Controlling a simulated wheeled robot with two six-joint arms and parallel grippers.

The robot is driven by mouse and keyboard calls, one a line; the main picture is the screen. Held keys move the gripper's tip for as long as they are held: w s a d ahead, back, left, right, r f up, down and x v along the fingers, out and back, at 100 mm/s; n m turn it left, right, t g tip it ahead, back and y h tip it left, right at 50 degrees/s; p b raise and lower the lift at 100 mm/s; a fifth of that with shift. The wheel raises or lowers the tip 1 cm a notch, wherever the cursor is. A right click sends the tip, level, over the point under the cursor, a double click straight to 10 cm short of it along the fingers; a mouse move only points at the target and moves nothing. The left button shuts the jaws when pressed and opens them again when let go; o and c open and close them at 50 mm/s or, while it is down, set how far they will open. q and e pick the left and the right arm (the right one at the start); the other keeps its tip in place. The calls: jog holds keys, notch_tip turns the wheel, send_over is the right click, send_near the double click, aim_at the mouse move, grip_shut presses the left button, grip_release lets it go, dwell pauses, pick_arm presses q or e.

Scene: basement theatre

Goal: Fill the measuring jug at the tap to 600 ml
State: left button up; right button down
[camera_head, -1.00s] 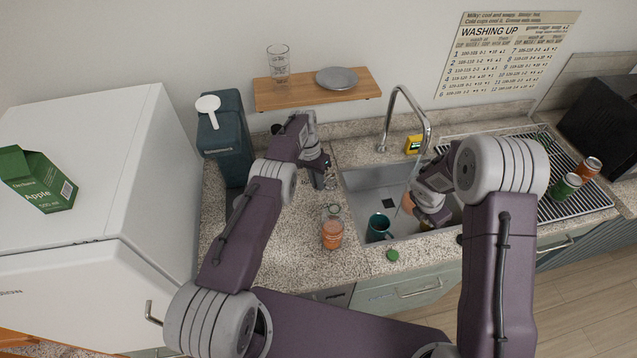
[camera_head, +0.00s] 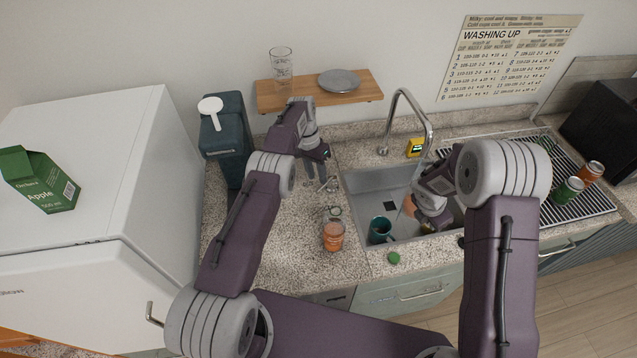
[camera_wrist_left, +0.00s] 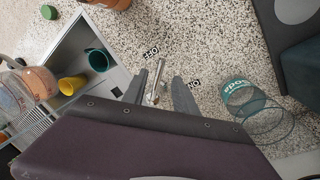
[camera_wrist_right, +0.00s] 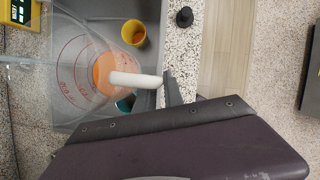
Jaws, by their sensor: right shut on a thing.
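The clear measuring jug (camera_wrist_right: 75,85) with red markings is in the sink (camera_head: 365,181); an orange round patch shows through it. My right gripper (camera_wrist_right: 160,85) is shut on its white handle (camera_wrist_right: 135,80); the arm mostly hides jug and gripper in the head view. I cannot read the water level. The arched tap (camera_head: 429,130) stands behind the sink. Its metal lever (camera_wrist_left: 158,80) lies on the worktop side, between the "OFF" and "ON" labels. My left gripper (camera_wrist_left: 162,88) is open, its fingers apart on either side of the lever.
A teal mug (camera_head: 380,230) and a yellow cup (camera_wrist_right: 133,33) stand in the sink. An orange jar (camera_head: 333,236) and a green lid (camera_head: 393,258) are on the worktop. A teal container (camera_head: 226,140) stands left of my left arm. A wooden shelf (camera_head: 325,100) is behind.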

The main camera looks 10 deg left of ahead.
pick_arm(q)
jog(key=r, duration=0.2)
jog(key=shift+a+r, duration=0.25)
jog(key=shift+r, duration=0.05)
pick_arm(e)
jog(key=w, duration=0.6)
jog(key=w+a, duration=0.1)
jog(key=w, duration=0.2)
jog(key=shift+s, duration=0.15)
jog(key=shift+r, duration=0.1)
dwell(6.3)
